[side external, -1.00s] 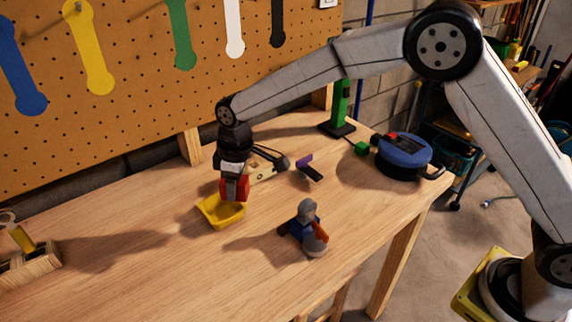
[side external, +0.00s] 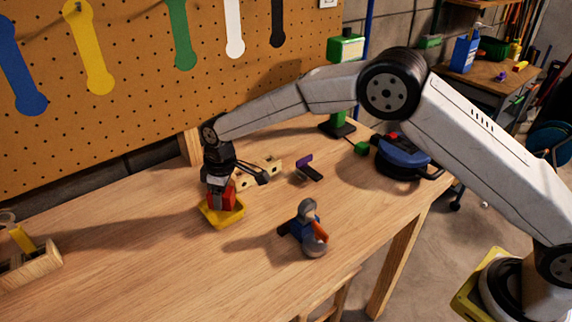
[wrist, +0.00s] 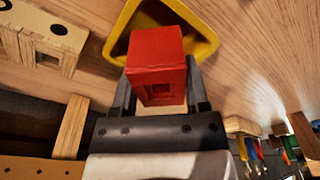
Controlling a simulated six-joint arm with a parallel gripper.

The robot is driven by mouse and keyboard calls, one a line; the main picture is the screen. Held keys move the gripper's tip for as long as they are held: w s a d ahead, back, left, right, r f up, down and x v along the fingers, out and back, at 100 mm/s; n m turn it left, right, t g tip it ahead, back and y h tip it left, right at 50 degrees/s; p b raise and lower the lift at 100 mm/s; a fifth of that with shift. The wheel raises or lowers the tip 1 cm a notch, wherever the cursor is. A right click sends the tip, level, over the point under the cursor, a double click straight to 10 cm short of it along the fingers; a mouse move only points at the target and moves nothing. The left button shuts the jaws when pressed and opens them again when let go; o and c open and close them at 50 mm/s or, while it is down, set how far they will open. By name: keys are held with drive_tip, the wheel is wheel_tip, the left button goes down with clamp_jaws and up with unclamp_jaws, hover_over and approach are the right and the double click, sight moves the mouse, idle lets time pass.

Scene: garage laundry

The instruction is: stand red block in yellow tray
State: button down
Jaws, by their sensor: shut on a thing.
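The red block (side external: 222,199) is held in my gripper (side external: 221,192), which is shut on it and points down. The block is at the yellow tray (side external: 222,219), low over its inside, with the tray's rim showing around it in the side view. In the wrist view the red block (wrist: 157,66) sits between the two fingers of my gripper (wrist: 158,88), with the yellow tray (wrist: 207,50) behind it. I cannot tell whether the block's lower end touches the tray floor.
A pale wooden block with holes (side external: 268,164) and a purple-and-black item (side external: 307,169) lie behind to the right. A grey-and-blue figure (side external: 308,230) stands to the right in front. A wooden box (side external: 28,268) is at the left. The bench between box and tray is clear.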

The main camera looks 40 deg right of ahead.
sight(223, 214)
drive_tip(key=shift+w+f, duration=0.1)
drive_tip(key=shift+f, duration=1.6)
drive_tip(key=shift+f, duration=0.1)
drive_tip(key=shift+c, duration=1.8)
unclamp_jaws()
drive_tip(key=r, duration=0.8)
drive_tip(key=s+d+r, duration=0.1)
drive_tip(key=r, duration=0.3)
drive_tip(key=shift+r, duration=0.1)
